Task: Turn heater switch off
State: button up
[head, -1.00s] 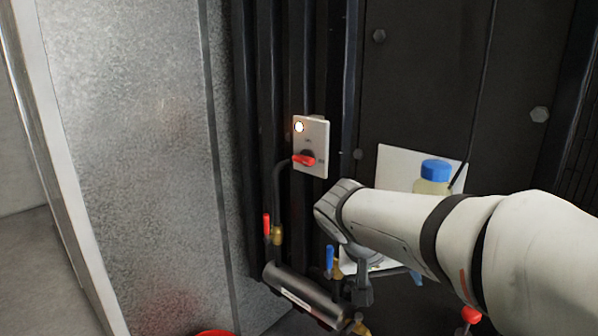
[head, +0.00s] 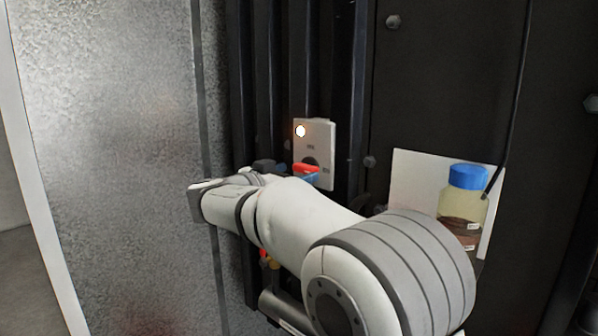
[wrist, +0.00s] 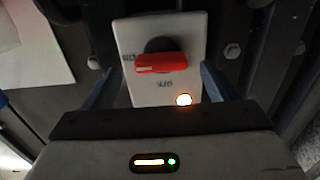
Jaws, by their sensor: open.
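The heater switch is a pale plate (head: 326,150) on the dark panel in the head view, with a lit orange-white lamp (head: 300,131). Its red knob (head: 306,168) lies level, partly hidden by my gripper (head: 291,171). In the wrist view the red knob (wrist: 160,63) lies across the plate (wrist: 189,28), its white-marked end toward the ON label (wrist: 129,57). The OFF label (wrist: 165,84) is beside the knob, and the lamp (wrist: 184,99) glows. My gripper (wrist: 161,74) is open, its blue fingers on either side of the knob, with no clear contact.
A bottle with a blue cap (head: 468,177) stands in front of a white sheet (head: 420,166) at the right. Dark vertical rails (head: 270,80) flank the switch. A speckled grey metal wall (head: 110,150) fills the left. A red-handled valve shows low behind my arm.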

jog(key=shift+x, duration=1.05)
